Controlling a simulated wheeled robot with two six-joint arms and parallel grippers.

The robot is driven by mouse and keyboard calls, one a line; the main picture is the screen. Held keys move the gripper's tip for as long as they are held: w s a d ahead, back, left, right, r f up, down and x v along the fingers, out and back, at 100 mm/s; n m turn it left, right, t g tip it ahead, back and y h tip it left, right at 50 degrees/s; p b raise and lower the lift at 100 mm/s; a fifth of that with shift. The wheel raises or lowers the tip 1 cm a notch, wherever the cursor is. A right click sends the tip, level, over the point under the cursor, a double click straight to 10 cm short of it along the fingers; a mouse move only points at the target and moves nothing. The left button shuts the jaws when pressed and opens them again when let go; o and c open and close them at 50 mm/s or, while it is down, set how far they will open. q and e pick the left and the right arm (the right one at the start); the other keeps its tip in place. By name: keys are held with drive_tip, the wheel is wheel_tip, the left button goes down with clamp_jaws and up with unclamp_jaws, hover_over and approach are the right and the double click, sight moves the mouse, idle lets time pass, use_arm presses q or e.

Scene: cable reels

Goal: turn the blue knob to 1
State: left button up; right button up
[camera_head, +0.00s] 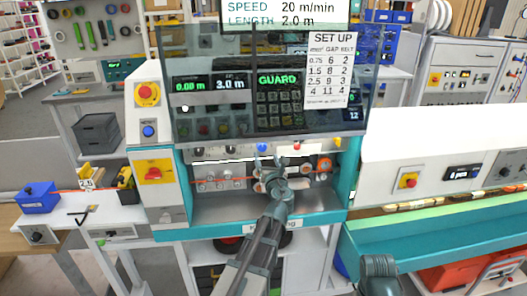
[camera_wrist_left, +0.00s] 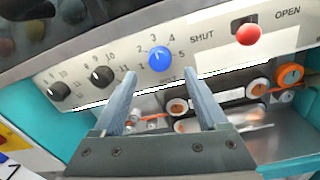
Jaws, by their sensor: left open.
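The blue knob (camera_wrist_left: 159,59) sits on a light panel strip with a dial numbered 1 to 5 around it. I cannot tell for sure which number its pointer faces. It also shows small in the head view (camera_head: 262,147), below the clear guard. My left gripper (camera_head: 268,163) is open and empty in front of the panel. In the left wrist view its two fingertips (camera_wrist_left: 163,76) are spread just below the knob, apart from it.
Two black knobs (camera_wrist_left: 102,76) sit left of the blue one. A red SHUT/OPEN slider knob (camera_wrist_left: 248,35) is to the right. Orange and white rollers (camera_wrist_left: 258,88) lie below the strip. The clear guard (camera_head: 215,110) overhangs the panel.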

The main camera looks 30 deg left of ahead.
sight(263, 148)
use_arm(q)
drive_tip(key=x, duration=0.6)
clamp_jaws()
idle(0.4)
